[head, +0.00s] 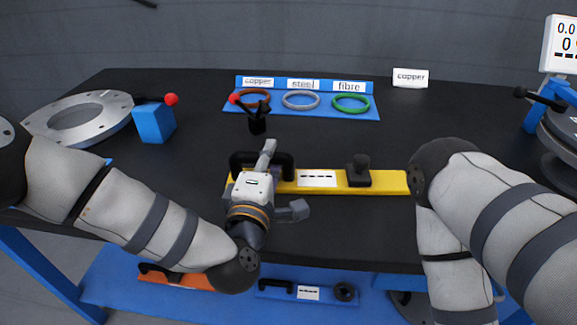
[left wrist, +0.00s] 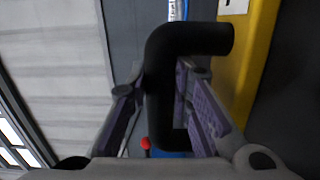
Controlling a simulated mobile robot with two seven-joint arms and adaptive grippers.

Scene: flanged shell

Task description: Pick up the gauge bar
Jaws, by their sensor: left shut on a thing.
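The gauge bar is a yellow bar (head: 392,182) with a black arched handle (head: 287,162), a white label and a black knob (head: 358,171). It lies level at the middle front of the black table; I cannot tell whether it touches the top. My left gripper (head: 268,158) is shut on the handle at the bar's left part. In the left wrist view the black handle (left wrist: 160,85) runs between my two fingers (left wrist: 157,112), with the yellow bar (left wrist: 252,60) at the right. My right arm comes in at the right, but its gripper does not show.
A blue rack (head: 302,83) with copper, steel and fibre rings stands behind. A metal flange (head: 80,117) and a blue block (head: 154,122) with a red-knobbed lever are at left. Orange (head: 185,280) and blue (head: 275,293) bars lie on the lower shelf. A dial device (head: 560,125) stands at right.

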